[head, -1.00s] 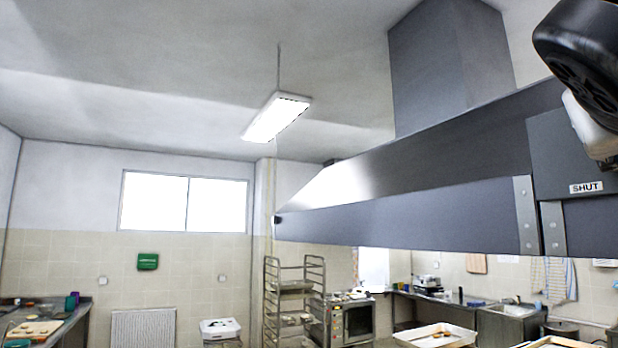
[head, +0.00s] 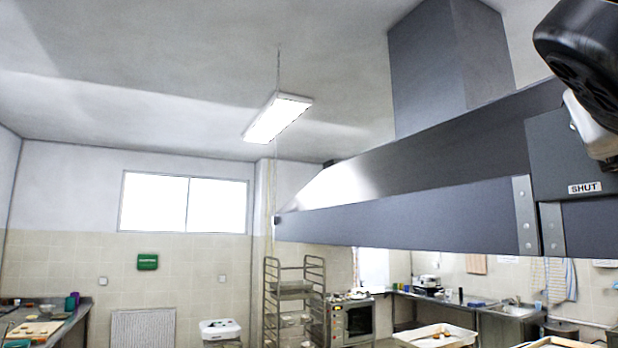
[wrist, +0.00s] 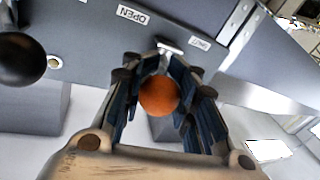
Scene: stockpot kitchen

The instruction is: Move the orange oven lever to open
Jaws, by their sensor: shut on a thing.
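The orange ball knob (wrist: 159,95) of the oven lever sits between the fingers of my gripper (wrist: 160,92) in the wrist view. My gripper is shut on it. A short pale metal piece (wrist: 170,46) shows just beyond the knob on the grey panel (wrist: 85,20). The OPEN label (wrist: 132,14) is above and left of the knob, and the SHUT label (wrist: 199,43) is above and right. The SHUT label also shows in the head view (head: 584,188). The fingers hide the sides of the knob, and the lever's exact angle is hard to tell.
A black ball knob (wrist: 20,60) is on the same panel, left of my gripper. A large grey hood (head: 420,215) spans the head view's right side. A rack (head: 293,295), an oven (head: 352,320) and trays (head: 436,336) stand farther below.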

